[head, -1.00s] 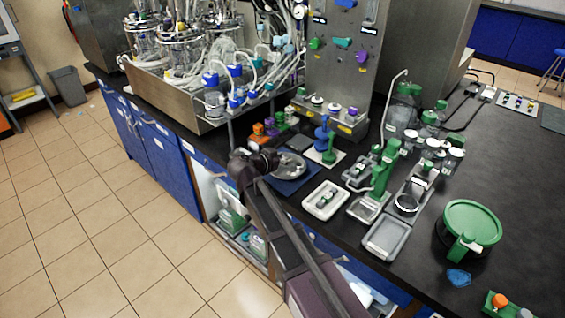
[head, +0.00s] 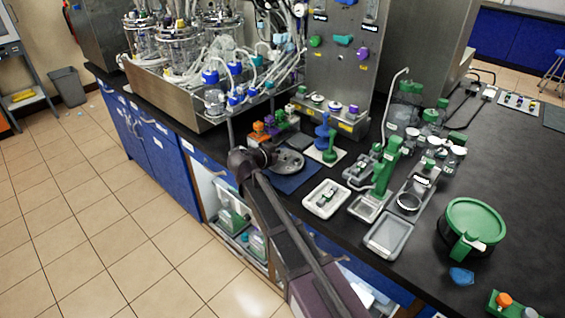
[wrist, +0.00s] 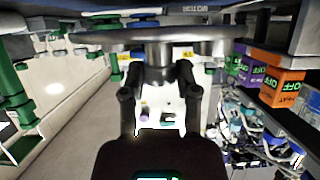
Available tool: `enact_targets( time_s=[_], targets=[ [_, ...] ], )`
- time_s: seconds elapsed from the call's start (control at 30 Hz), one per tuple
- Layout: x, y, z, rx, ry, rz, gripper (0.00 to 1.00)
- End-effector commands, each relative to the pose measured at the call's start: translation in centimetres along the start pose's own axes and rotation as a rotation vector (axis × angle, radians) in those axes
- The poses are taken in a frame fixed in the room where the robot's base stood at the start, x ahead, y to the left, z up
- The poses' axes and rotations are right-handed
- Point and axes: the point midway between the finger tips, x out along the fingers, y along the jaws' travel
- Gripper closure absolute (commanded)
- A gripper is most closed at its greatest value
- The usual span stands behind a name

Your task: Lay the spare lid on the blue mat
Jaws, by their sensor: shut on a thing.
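The spare lid is a grey metal disc (head: 289,161), seen in the head view over the back part of the blue mat (head: 297,181). In the wrist view the lid (wrist: 215,43) shows nearly edge-on and roughly level across the top. My gripper (wrist: 160,80) is shut on the lid's central stem, with one finger on each side. In the head view my gripper (head: 262,158) reaches in from the left of the lid. I cannot tell whether the lid touches the mat. My gripper and arm hide part of the mat's left side.
Orange and purple blocks (head: 261,131) stand close behind the lid. A white tray with green-handled stands (head: 329,152) is to the right, and another white tray (head: 326,199) lies in front right. The bench's front edge runs below my arm.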

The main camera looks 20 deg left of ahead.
Motion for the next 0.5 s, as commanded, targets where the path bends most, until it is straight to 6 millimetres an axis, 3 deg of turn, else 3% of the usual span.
enact_targets(
  time_s=[0.2, 0.5],
  targets=[
    [0.7, 0.0, 1.8, -0.001, 0.002, 0.0, 1.0],
    [0.8, 0.0, 1.9, 0.0, 0.002, 0.0, 1.0]
  ],
)
